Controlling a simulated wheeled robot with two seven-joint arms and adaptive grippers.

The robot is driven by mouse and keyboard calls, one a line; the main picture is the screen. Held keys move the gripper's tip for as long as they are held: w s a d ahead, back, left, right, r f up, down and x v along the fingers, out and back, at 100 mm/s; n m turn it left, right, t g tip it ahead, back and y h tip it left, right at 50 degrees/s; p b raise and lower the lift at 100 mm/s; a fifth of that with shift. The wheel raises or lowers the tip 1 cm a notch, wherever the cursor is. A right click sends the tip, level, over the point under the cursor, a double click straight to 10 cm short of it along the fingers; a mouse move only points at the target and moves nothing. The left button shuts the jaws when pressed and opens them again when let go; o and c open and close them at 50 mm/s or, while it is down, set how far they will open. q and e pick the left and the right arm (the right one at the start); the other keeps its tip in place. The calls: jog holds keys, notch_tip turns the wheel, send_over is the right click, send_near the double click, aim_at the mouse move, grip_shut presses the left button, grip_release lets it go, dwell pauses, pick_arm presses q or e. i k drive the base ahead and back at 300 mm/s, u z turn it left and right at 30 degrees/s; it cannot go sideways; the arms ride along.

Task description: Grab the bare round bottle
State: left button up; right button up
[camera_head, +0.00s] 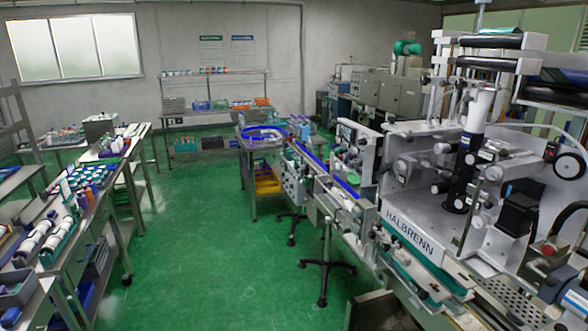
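No single bare round bottle can be made out for certain at this distance. Small upright containers (88,174), several with teal tops, stand on the long bench at the left. White cylindrical items (38,230) lie in a green tray (62,245) nearer on that bench; whether they are bottles or rolls is unclear. More small containers (205,71) line the top of the back shelf. Neither of my grippers is in view.
The HALBRENN machine (412,232) fills the right side, with a blue-edged conveyor (325,168) running from it towards the back. Tripod feet (322,266) stand beside the conveyor. The green floor (200,235) between bench and conveyor is clear.

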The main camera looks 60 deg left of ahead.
aim_at(338, 167)
jog(key=u, duration=1.55)
